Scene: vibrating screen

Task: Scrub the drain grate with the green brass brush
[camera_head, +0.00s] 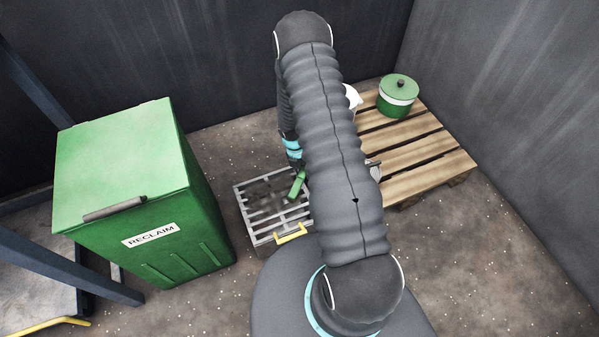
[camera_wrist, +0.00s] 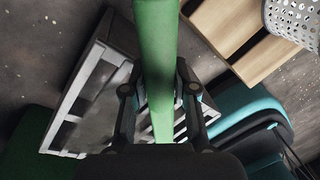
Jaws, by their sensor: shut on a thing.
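The drain grate (camera_head: 249,216) is a grey slatted metal frame with a yellow handle, with dark smudged patches on its slats. It lies on the floor between the green bin and the pallet. My gripper (camera_wrist: 160,100) is shut on a green brush (camera_wrist: 158,45), which runs between the two fingers in the wrist view. In the head view the green brush (camera_head: 297,184) shows over the right part of the grate. Its bristles are hidden, and I cannot tell whether it touches the slats. The grate (camera_wrist: 98,85) lies behind the brush in the wrist view.
A green bin labelled RECLAIM (camera_head: 130,170) stands left of the grate. A wooden pallet (camera_head: 425,155) at right holds a green lidded pot (camera_head: 397,97). A perforated light basket (camera_wrist: 293,20) sits at the pallet in the wrist view. Walls close the back and right.

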